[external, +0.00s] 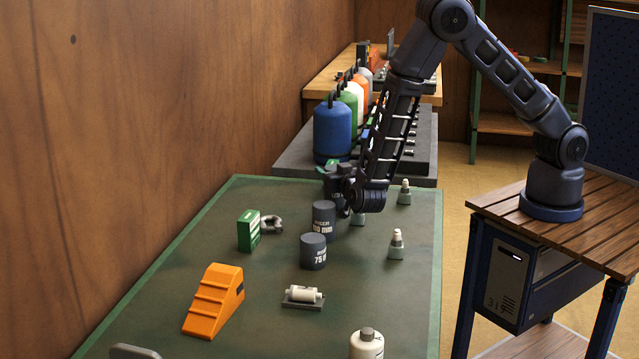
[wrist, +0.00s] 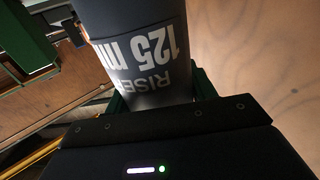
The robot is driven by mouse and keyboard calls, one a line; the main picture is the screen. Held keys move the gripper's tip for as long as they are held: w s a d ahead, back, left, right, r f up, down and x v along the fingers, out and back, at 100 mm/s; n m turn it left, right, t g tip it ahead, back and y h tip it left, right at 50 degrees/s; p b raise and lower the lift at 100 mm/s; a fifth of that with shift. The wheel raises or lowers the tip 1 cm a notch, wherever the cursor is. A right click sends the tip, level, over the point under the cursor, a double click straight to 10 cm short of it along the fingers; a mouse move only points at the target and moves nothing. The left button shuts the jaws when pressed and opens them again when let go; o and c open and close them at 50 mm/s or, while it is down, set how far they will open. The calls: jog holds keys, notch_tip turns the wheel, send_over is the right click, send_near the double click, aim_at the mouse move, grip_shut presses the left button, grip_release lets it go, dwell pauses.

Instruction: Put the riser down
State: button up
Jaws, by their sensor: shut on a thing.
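The riser (wrist: 145,50), a dark grey cylinder marked 125 mm, fills the middle of the wrist view with its lettering upside down. My gripper (wrist: 160,98) is shut on it, with green finger pads showing at its sides. In the external view my gripper (external: 337,180) is low over the far part of the green-edged table, just behind two standing risers. The standing risers are a taller one (external: 323,216) and a shorter 75 mm one (external: 313,252).
A green box (external: 248,231) and a grey shackle (external: 271,224) stand left of the risers. Pale-topped grey fittings (external: 396,245) stand to the right. An orange stepped wedge (external: 214,301), a white roller (external: 303,295) and a white bottle (external: 366,344) are nearer. Coloured cylinders (external: 332,132) stand behind.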

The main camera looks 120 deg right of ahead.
jog(key=shift+f, duration=0.7)
jog(key=shift+f, duration=0.15)
jog(key=o, duration=1.3)
jog(key=shift+c, duration=0.2)
